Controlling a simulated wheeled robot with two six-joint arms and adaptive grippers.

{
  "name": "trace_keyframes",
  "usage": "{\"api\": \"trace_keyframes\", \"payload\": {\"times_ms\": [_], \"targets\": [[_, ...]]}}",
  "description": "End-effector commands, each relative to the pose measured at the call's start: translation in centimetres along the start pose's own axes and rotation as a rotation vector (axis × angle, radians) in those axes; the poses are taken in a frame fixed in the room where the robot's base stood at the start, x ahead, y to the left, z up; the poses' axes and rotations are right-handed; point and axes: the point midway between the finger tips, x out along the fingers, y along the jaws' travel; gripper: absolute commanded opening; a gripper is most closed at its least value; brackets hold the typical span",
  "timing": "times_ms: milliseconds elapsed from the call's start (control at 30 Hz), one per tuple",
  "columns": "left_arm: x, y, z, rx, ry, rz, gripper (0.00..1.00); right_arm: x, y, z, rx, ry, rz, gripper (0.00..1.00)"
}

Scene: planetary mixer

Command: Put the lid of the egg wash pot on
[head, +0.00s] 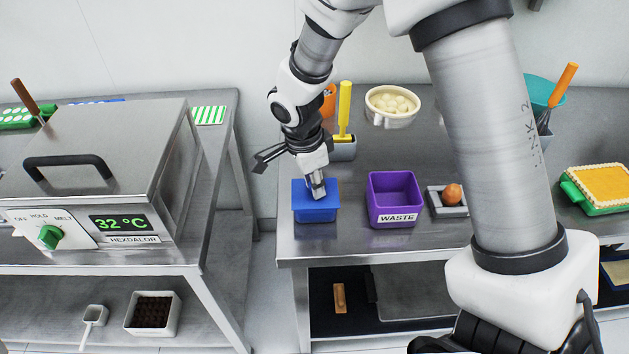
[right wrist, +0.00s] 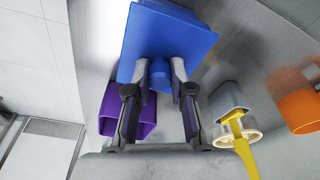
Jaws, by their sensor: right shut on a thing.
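The blue egg wash pot (head: 316,216) stands near the left front of the right-hand table. Its blue lid (head: 300,188) lies over the top, apparently level; I cannot tell whether it is fully seated or slightly above the rim. My right gripper (head: 318,190) points down with its fingers shut on the lid's knob. In the right wrist view the blue knob (right wrist: 160,76) sits between the fingertips (right wrist: 160,70), with the lid (right wrist: 165,35) beyond, covering the pot's opening.
A purple waste bin (head: 394,200) stands close right of the pot. Behind the pot is a grey holder (head: 343,151) with a yellow-handled brush (head: 344,108), beside an orange container (head: 328,101). A brown egg (head: 453,193) sits on a grey tray. The table's front edge is near.

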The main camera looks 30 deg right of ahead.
Motion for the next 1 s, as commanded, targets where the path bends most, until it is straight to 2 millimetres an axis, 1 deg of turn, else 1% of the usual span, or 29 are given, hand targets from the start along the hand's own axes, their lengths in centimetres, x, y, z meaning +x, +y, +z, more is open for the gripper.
{"api": "trace_keyframes", "payload": {"times_ms": [333, 467, 500, 567, 867, 967, 1000], "targets": [[0.9, 0.0, 0.0, 0.0, 0.0, 0.0, 0.52, 1.0, 0.0, 0.2, 0.0, 0.0, 0.0, 0.0], [0.7, 0.0, 0.0, 0.0, 0.0, 0.0, 0.52, 0.8, 0.0, 0.1, 0.0, 0.0, 0.0, 0.0], [0.7, 0.0, 0.0, 0.0, 0.0, 0.0, 0.52, 0.8, 0.0, 0.1, 0.0, 0.0, 0.0, 0.29], [0.7, 0.0, 0.0, 0.0, 0.0, 0.0, 0.52, 0.8, 0.0, 0.1, 0.0, 0.0, 0.0, 0.5], [0.7, 0.0, 0.0, 0.0, 0.0, 0.0, 0.52, 0.8, 0.0, 0.1, 0.0, 0.0, 0.0, 0.51], [0.7, 0.0, 0.0, 0.0, 0.0, 0.0, 0.52, 0.1, -0.1, 0.1, -0.001, 0.001, -0.002, 0.51], [0.7, 0.0, 0.0, 0.0, 0.0, 0.0, 0.52, -0.4, -0.1, 0.1, 0.001, 0.001, -0.004, 0.51]]}}
